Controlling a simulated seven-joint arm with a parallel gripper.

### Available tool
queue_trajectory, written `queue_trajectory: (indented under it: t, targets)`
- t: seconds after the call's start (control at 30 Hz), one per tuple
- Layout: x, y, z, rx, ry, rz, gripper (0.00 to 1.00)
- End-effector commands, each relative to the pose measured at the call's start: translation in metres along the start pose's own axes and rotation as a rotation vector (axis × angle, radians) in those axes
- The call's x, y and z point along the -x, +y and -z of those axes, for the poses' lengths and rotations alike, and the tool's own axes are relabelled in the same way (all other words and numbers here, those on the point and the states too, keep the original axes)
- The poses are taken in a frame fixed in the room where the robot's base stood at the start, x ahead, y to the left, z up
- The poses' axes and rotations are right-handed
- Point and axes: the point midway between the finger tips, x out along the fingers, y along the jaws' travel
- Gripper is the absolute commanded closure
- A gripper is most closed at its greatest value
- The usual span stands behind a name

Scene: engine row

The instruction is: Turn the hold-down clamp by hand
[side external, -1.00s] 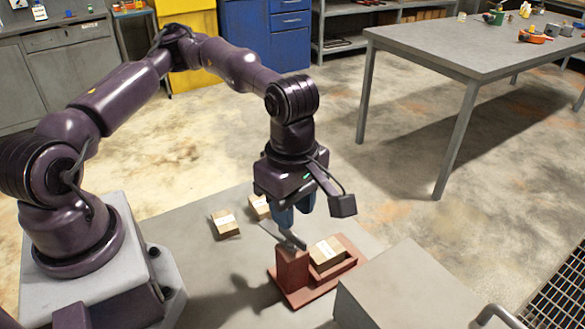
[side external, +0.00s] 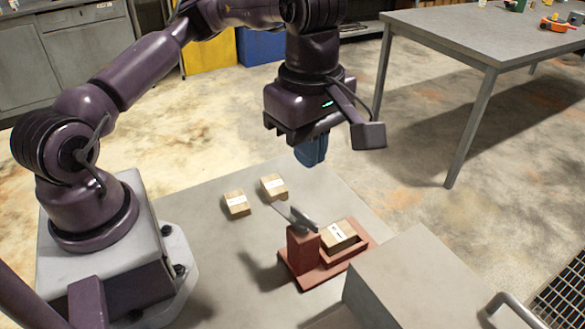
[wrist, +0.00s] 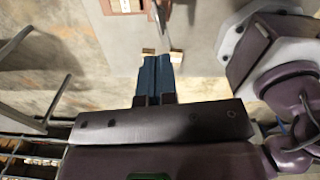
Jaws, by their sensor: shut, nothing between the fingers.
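The hold-down clamp is a grey metal bar (side external: 297,216) on top of a red post (side external: 303,250), part of a red fixture (side external: 322,275). The bar runs from upper left to lower right in the side view. It also shows in the wrist view (wrist: 163,27). A cardboard box with a white label (side external: 338,235) sits in the fixture's tray, right of the post. My gripper (side external: 311,160) has blue fingers, shut and empty. It hangs above the clamp, clear of it in the side view. The shut fingers also show in the wrist view (wrist: 160,62).
Two cardboard boxes (side external: 237,204) (side external: 273,187) lie on the grey work surface (side external: 210,265), left of and behind the fixture. A large grey block (side external: 430,275) stands close to the fixture's right. A grey table (side external: 470,40) stands farther back.

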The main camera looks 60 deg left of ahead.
Motion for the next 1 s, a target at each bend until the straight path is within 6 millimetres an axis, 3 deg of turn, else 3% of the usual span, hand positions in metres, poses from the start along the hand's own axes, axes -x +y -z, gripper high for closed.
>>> queue_trajectory:
  t: [0.1,0.2,0.4,0.67,0.87,1.0]
  targets:
    - [-0.007,-0.030,-0.030,-0.155,0.135,-0.082,1.00]
    - [-0.023,-0.063,-0.047,-0.299,0.297,-0.172,1.00]
    - [-0.052,-0.108,-0.046,-0.437,0.534,-0.356,1.00]
    - [-0.054,-0.114,-0.014,-0.297,0.577,-0.533,1.00]
    - [-0.064,-0.106,0.011,-0.081,0.489,-0.486,1.00]
    - [-0.076,-0.111,0.006,-0.055,0.435,-0.444,1.00]
